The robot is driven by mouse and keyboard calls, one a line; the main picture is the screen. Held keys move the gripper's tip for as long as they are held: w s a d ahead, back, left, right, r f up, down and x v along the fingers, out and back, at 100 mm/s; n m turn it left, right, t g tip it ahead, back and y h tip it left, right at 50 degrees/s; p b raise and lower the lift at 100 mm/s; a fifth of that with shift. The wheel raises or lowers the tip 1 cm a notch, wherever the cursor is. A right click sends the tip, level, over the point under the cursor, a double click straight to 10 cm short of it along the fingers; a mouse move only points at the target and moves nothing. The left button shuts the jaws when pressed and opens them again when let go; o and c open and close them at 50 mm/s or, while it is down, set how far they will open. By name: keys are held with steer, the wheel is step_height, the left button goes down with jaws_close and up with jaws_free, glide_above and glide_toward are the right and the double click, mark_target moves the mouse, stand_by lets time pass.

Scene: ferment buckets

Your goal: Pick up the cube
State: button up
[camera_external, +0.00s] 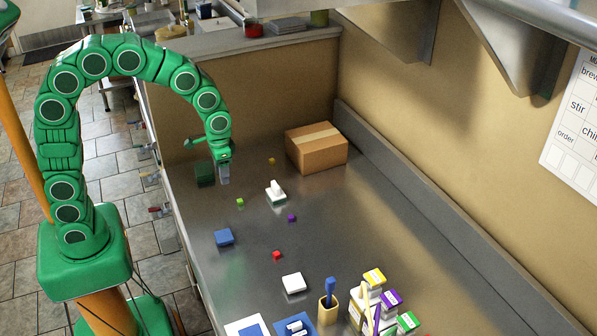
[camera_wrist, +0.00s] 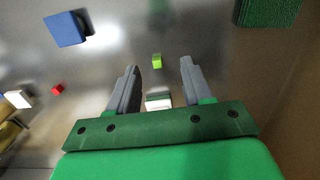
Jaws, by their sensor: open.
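Several small cubes lie on the steel counter: a bright green cube (camera_external: 240,202), a red cube (camera_external: 277,254) and a purple cube (camera_external: 291,217). I cannot tell which one is meant. My gripper (camera_external: 223,178) is above the counter's far left part, pointing down, close to the dark green block. In the wrist view my gripper (camera_wrist: 159,66) is open, with its two grey fingers apart and nothing held. The bright green cube (camera_wrist: 156,59) shows in the gap between the fingertips, on the counter below. The red cube (camera_wrist: 57,88) is off to the left there.
A dark green block (camera_external: 204,172), a blue block (camera_external: 224,237), a white block (camera_external: 293,282) and a green-and-white piece with a knob (camera_external: 276,193) lie around. A cardboard box (camera_external: 316,148) stands at the back. A brush holder (camera_external: 328,309) and cartons (camera_external: 374,278) crowd the front.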

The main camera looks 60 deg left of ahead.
glide_above(241, 199)
step_height(241, 199, down, 4)
steer(key=r, duration=0.1)
steer(key=shift+w+d+f, duration=0.1)
steer(key=shift+w+f, duration=0.05)
steer(key=shift+f, duration=0.6)
steer(key=shift+w+f, duration=0.15)
steer(key=shift+f, duration=0.6)
steer(key=shift+s+f, duration=0.2)
steer(key=shift+f, duration=1.15)
steer(key=shift+s+f, duration=0.2)
steer(key=shift+f, duration=1.1)
jaws_close()
